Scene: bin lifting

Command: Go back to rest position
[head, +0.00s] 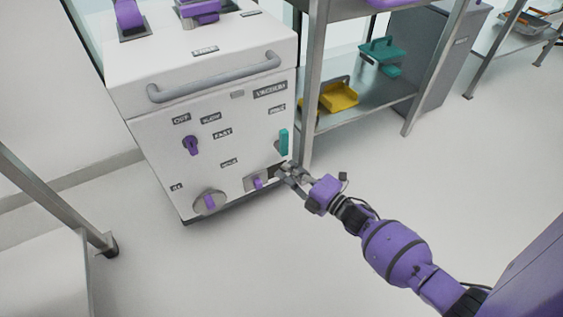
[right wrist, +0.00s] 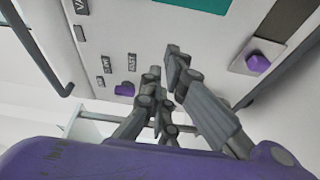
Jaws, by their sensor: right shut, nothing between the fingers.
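My right gripper (head: 287,174) is at the lower right of the front panel of a white machine (head: 215,110), just below a teal handle (head: 284,142). In the right wrist view its fingers (right wrist: 163,68) are close together and empty in front of the panel. Whether the fingertips touch the panel cannot be told. A purple knob (head: 257,183) is just left of the gripper; a purple knob also shows in the right wrist view (right wrist: 258,63). My left gripper is in neither view.
A grey bar handle (head: 215,80) runs across the machine's upper front. A metal shelf to the right holds a yellow bin (head: 338,97) and a teal bin (head: 383,50). A table (head: 45,272) stands at lower left. The floor in front is clear.

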